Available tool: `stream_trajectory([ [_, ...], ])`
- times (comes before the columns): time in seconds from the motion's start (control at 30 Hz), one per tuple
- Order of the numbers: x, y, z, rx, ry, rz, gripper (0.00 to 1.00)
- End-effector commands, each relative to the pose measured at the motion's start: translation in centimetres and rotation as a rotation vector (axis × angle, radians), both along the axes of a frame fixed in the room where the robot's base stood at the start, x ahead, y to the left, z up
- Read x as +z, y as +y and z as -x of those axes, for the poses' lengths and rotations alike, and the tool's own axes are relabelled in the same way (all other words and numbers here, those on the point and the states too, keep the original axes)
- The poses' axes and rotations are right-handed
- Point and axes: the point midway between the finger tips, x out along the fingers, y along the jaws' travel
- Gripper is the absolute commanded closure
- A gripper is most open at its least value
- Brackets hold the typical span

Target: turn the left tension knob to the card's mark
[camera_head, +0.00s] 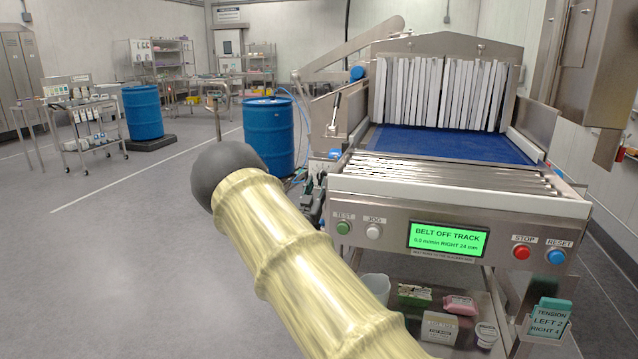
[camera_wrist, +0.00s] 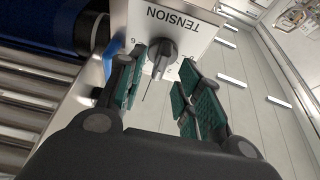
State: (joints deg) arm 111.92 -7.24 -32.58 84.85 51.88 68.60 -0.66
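In the wrist view a dark tension knob (camera_wrist: 161,57) sits on a pale plate (camera_wrist: 185,20) lettered TENSION, with numbers around the knob. My gripper (camera_wrist: 160,74) is open, with one green-padded finger on each side of the knob. Gaps show between the pads and the knob, so it is not gripped. The knob's exact setting is too small to read. In the head view the card (camera_head: 548,318) at the lower right reads TENSION, LEFT 2, RIGHT 4. My gripper is not clearly visible there, largely behind my arm.
The conveyor has a blue belt (camera_head: 450,143) and metal rollers (camera_head: 445,172). Its green screen (camera_head: 448,239) reads BELT OFF TRACK, RIGHT 24 mm. A red STOP button (camera_head: 521,252) and blue RESET button (camera_head: 556,257) are beside it. Blue barrels (camera_head: 268,132) stand behind; floor at left is open.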

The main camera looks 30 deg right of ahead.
Motion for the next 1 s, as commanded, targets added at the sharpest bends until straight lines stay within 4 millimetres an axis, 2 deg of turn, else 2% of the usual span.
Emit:
stream_trajectory([
  [0.2, 0.7, -1.4, -1.2, 0.0, 0.0, 0.0, 0.65],
  [0.57, 0.9, -1.8, -1.5, 0.0, 0.001, -0.001, 0.65],
  [0.6, 0.9, -1.8, -1.5, 0.0, 0.001, -0.001, 0.67],
  [0.8, 0.9, -1.8, -1.5, 0.0, 0.0, 0.0, 1.0],
  [1.0, 1.0, -1.8, -1.5, 0.0, 0.0, 0.001, 1.0],
])
